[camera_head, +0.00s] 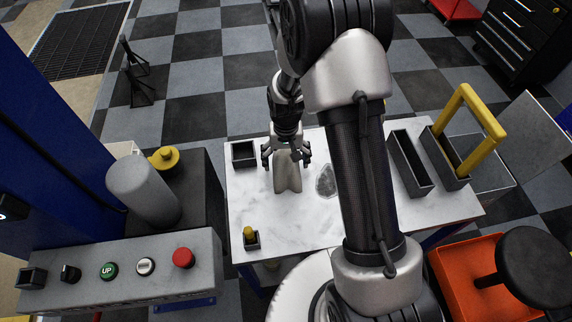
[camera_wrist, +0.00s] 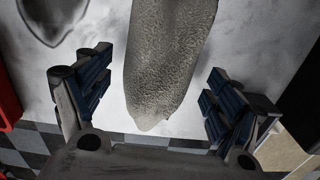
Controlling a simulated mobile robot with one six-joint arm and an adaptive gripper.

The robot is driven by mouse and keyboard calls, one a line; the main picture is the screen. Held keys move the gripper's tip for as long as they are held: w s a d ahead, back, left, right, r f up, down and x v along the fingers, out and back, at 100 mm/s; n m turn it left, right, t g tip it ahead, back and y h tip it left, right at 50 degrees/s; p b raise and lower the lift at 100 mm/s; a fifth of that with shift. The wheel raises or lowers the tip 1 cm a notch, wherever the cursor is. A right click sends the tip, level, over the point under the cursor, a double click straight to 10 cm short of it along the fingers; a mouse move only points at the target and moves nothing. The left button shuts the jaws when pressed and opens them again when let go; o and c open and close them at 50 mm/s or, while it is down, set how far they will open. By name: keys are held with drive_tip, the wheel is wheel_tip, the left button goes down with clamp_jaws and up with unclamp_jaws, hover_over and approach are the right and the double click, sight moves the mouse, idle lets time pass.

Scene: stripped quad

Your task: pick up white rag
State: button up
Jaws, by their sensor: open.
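The white rag (camera_head: 287,178) looks greyish-white and lies on the white table (camera_head: 265,225), left of my arm in the head view. My gripper (camera_head: 286,160) is above the rag's far end with its fingers spread. In the wrist view the rag (camera_wrist: 168,65) is a long textured shape. Its rounded end lies between the two open fingers of my gripper (camera_wrist: 150,105), with a gap on each side. I cannot tell whether the fingers touch the table.
A small black box (camera_head: 244,154) stands left of the gripper. Black trays (camera_head: 409,165) and a yellow handle (camera_head: 482,155) are at the right. A grey button panel (camera_head: 125,270) stands at lower left. The table's front left is mostly clear.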

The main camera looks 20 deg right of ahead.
sight(286, 158)
drive_tip(key=c, duration=1.2)
drive_tip(key=shift+r, duration=0.1)
wheel_tip(286, 158, up, 20)
drive_tip(key=p, duration=0.5)
